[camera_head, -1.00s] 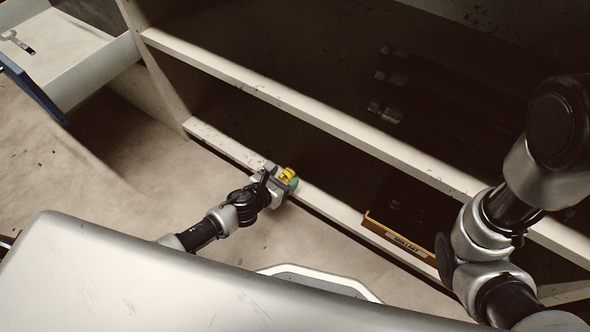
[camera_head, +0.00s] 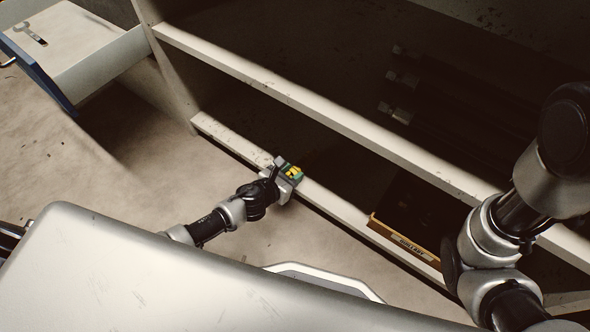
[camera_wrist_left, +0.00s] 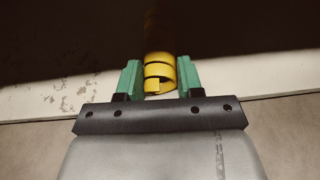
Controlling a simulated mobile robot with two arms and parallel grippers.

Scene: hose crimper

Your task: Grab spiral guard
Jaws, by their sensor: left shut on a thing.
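The spiral guard (camera_wrist_left: 160,72) is a yellow coil. In the left wrist view it sits between the two green fingers of my left gripper (camera_wrist_left: 159,78), which is shut on it. Its far end fades into the dark. In the head view the yellow guard (camera_head: 292,171) shows at the tip of my left gripper (camera_head: 290,172), at the front edge of the lower shelf (camera_head: 330,205). My right arm stands at the right of the head view, and its gripper is out of view.
An orange-fronted box (camera_head: 400,238) with a label stands on the lower shelf, right of my left gripper. Dark rods with metal ends (camera_head: 402,114) lie deeper in the rack. An upper shelf edge (camera_head: 320,117) runs above. A blue-edged drawer (camera_head: 38,72) is open at the upper left.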

